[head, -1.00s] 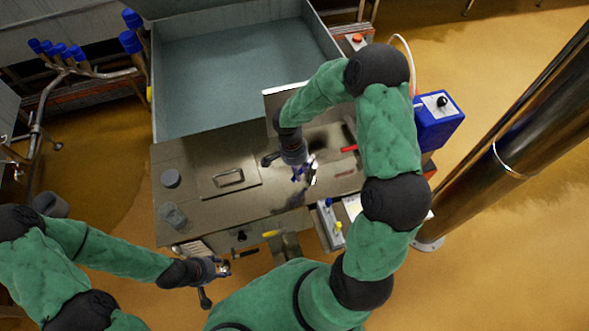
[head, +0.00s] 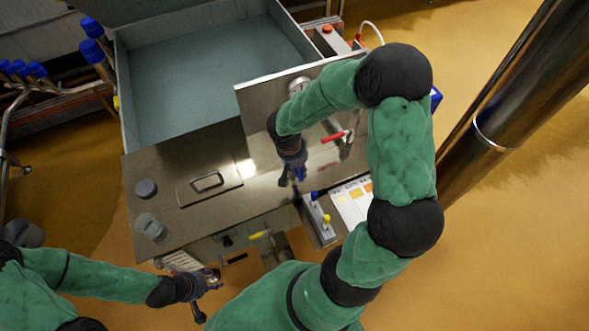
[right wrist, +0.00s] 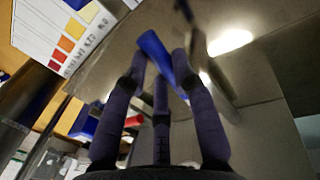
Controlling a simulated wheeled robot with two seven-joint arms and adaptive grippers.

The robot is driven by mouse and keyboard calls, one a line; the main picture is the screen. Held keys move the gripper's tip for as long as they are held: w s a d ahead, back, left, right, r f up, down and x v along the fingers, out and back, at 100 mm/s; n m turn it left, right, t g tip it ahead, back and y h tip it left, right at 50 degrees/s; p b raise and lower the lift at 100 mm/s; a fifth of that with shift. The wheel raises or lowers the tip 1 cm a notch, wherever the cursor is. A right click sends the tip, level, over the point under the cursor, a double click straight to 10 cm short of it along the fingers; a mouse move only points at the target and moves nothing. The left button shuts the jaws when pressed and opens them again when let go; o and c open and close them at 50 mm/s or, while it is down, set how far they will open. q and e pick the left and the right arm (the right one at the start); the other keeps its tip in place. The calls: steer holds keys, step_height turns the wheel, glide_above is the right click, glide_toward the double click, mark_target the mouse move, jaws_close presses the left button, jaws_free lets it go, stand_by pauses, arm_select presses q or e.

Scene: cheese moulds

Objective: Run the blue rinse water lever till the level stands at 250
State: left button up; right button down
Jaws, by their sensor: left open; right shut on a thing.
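My right gripper (head: 293,178) is shut on a blue lever (right wrist: 154,47) at the steel worktop; its blue handle shows between the fingers in the right wrist view. In the head view my gripper and arm hide most of this lever. A red-handled lever (head: 335,135) is a little above and to the right of the gripper. A round white dial (head: 298,86) on the upright steel panel (head: 258,107) is partly behind my arm, and its reading is too small to make out. My left gripper (head: 214,278) is open and empty, low at the left, away from the levers.
A large open grey vat (head: 215,70) stands behind the worktop (head: 165,210).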

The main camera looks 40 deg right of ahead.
steer(key=shift+d+r+n, duration=0.1)
steer(key=shift+d+n, duration=0.2)
stand_by(0.4)
steer(key=c, duration=1)
jaws_free()
step_height(320, 180, up, 12)
steer(key=a, duration=0.2)
steer(key=shift+w+a, duration=0.15)
steer(key=shift+w, duration=0.2)
